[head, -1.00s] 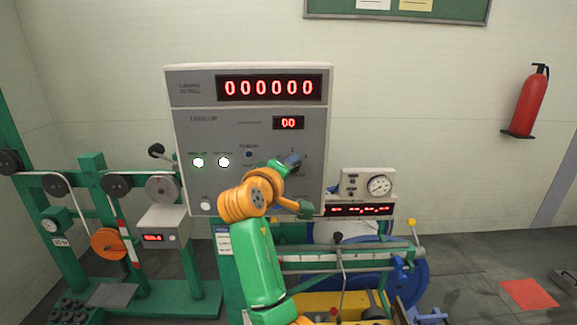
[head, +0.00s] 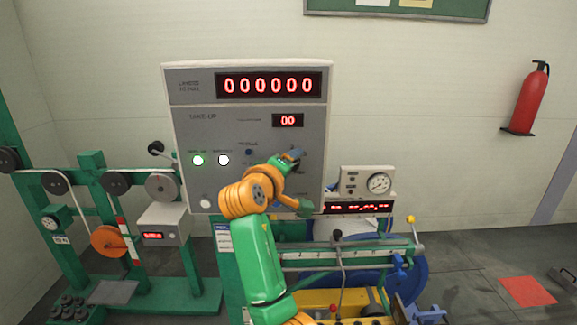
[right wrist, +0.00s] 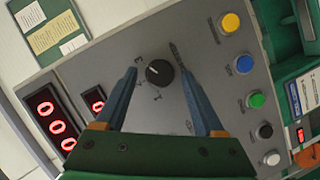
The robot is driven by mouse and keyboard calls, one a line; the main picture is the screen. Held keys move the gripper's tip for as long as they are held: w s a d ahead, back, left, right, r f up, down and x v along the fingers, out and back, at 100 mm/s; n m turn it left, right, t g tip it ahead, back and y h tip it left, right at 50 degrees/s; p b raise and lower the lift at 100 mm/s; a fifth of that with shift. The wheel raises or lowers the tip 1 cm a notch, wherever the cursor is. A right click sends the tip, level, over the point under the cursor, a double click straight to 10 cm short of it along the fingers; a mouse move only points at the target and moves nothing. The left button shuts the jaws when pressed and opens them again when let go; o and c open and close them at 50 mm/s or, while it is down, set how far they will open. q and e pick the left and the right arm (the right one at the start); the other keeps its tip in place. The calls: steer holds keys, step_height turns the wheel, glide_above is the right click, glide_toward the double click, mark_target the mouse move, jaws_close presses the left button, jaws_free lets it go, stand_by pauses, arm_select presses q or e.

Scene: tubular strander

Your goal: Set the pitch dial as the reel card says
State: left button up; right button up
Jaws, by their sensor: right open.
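The black dial knob (right wrist: 160,73) sits on the grey take-up panel (right wrist: 195,75), with small numbers around it and a white pointer line. My right gripper (right wrist: 154,58) is open, with one finger to each side of the knob in the right wrist view; I cannot tell whether they touch it. In the head view my right gripper (head: 291,156) is at the front of the panel and hides the knob. I cannot make out a reel card with readable text. My left gripper is not in view.
Several coloured buttons, including a yellow one (right wrist: 231,22), line the panel beside the dial. Red displays (head: 268,86) read zeros. A gauge box (head: 367,185) stands right of the panel. A wire stand with pulleys (head: 115,184) is at left. A fire extinguisher (head: 530,100) hangs on the right wall.

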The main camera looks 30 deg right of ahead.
steer(key=b+v, duration=0.3)
steer(key=v, duration=0.4)
